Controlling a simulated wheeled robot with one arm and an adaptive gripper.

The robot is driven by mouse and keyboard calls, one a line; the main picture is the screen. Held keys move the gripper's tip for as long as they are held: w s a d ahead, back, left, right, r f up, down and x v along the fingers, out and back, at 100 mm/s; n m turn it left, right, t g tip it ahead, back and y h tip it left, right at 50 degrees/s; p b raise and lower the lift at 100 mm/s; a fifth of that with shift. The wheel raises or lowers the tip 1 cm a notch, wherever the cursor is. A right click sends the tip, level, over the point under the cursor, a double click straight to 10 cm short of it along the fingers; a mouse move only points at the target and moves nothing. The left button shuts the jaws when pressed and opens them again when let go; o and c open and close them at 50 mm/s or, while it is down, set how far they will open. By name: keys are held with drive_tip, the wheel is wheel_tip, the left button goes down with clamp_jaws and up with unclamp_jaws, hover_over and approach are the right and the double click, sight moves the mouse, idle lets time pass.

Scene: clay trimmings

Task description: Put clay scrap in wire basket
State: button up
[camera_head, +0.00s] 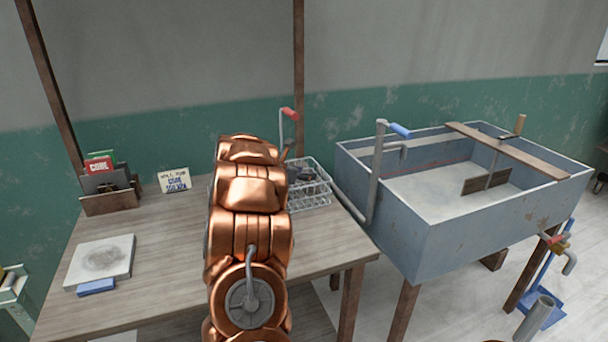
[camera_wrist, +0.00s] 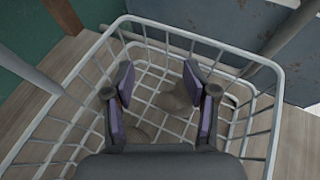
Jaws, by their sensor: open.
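The wire basket (camera_head: 312,196) stands at the right end of the wooden table; its white wire rim also shows in the wrist view (camera_wrist: 200,41). My gripper (camera_wrist: 158,82) is open, its purple-padded fingers spread over the inside of the basket. A grey-brown lump that looks like clay scrap (camera_wrist: 174,101) lies on the basket's wire floor, between the fingers and partly behind the right one. Another similar patch (camera_wrist: 138,131) shows lower, near my gripper's palm. Nothing is visibly clamped. In the head view my copper arm hides the basket's left part.
A grey tub (camera_head: 470,235) with a plank across it stands right of the table. A pale slab (camera_head: 100,262), a blue block (camera_head: 96,287), a small sign (camera_head: 174,180) and a wooden holder (camera_head: 110,199) are on the table's left side.

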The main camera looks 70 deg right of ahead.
idle(0.4)
drive_tip(key=r+p, duration=0.1)
drive_tip(key=p, duration=0.1)
drive_tip(key=shift+r+p, duration=0.4)
drive_tip(key=b+v, duration=0.2)
drive_tip(key=v, duration=0.9)
drive_tip(key=shift+w+a, duration=0.2)
drive_tip(key=shift+a, duration=0.25)
